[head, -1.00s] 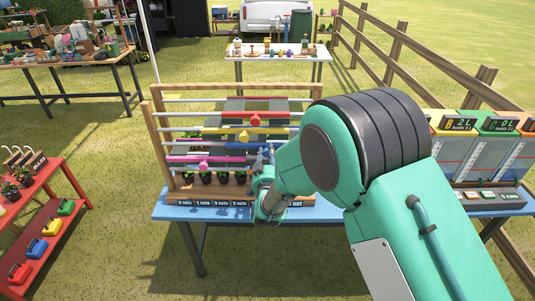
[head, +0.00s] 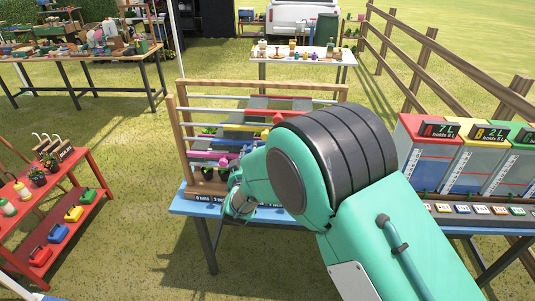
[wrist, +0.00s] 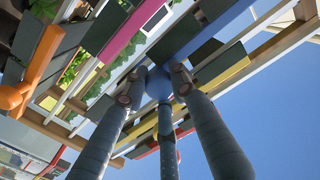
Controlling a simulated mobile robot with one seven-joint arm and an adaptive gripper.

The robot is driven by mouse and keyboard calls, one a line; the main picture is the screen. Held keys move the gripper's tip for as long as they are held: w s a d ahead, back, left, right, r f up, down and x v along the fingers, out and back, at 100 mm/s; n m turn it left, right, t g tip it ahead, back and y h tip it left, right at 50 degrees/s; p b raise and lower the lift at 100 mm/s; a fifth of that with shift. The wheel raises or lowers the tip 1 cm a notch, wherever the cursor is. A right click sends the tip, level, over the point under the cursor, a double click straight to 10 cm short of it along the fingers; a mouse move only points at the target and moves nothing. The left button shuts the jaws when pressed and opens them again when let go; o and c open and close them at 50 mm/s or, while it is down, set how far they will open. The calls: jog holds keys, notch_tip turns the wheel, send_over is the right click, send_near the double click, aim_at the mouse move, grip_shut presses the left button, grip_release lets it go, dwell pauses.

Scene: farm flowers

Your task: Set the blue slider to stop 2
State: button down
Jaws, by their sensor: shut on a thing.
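The wooden rack (head: 180,138) stands on a blue table, with colored sliders on level rods. In the wrist view, my gripper (wrist: 156,86) is closed around the round blue knob of the blue slider (wrist: 208,32). The pink slider (head: 203,155) shows left of my gripper in the head view, low on the rack. The red slider's knob (head: 278,119) stands further right and higher. My arm hides the right part of the rack and most of the blue slider in the head view. Stop labels (head: 203,198) run along the front; I cannot tell which stop the blue slider is at.
Potted plants (head: 207,172) stand inside the rack's lower part. An orange knob (wrist: 12,97) shows at the left in the wrist view. Right of my arm stand colored bins with displays (head: 435,150). A red shelf (head: 88,205) is at the left, with grass between.

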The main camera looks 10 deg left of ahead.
jog(key=a, duration=0.3)
jog(key=c, duration=1.4)
grip_release()
jog(key=shift+o, duration=0.2)
jog(key=s, duration=1.2)
